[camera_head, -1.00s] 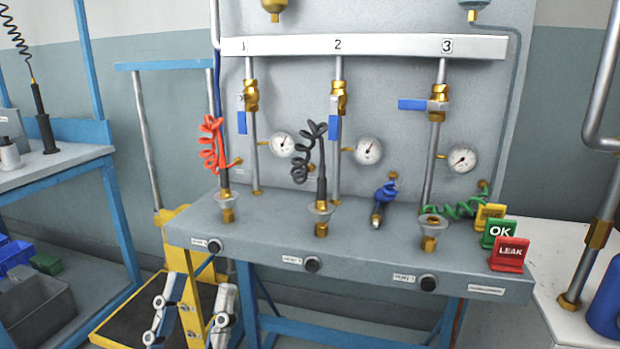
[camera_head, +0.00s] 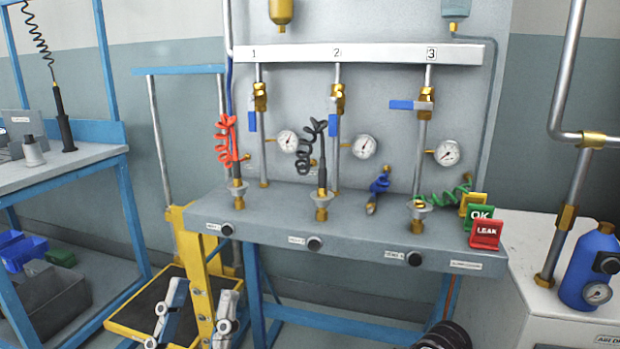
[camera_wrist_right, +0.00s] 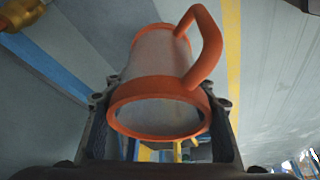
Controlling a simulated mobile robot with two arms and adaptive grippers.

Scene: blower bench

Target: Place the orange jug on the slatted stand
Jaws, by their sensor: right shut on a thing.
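The orange jug (camera_wrist_right: 154,88) shows in the right wrist view, with an orange rim and handle and a pale grey body. My right gripper (camera_wrist_right: 160,112) has a finger on each side of it and is shut on it. The jug's handle is toward the upper right of that view. My left gripper (camera_head: 198,308) is open and empty at the bottom left of the head view, in front of the yellow frame. I see no slatted stand in either view. The jug and my right gripper are not visible in the head view.
A grey bench (camera_head: 350,222) with valves, gauges and coiled hoses fills the middle. LEAK (camera_head: 485,233) and OK signs stand at its right end. A blue bottle (camera_head: 592,265) stands on a white cabinet at right. A blue-framed shelf (camera_head: 135,225) with bins is at left.

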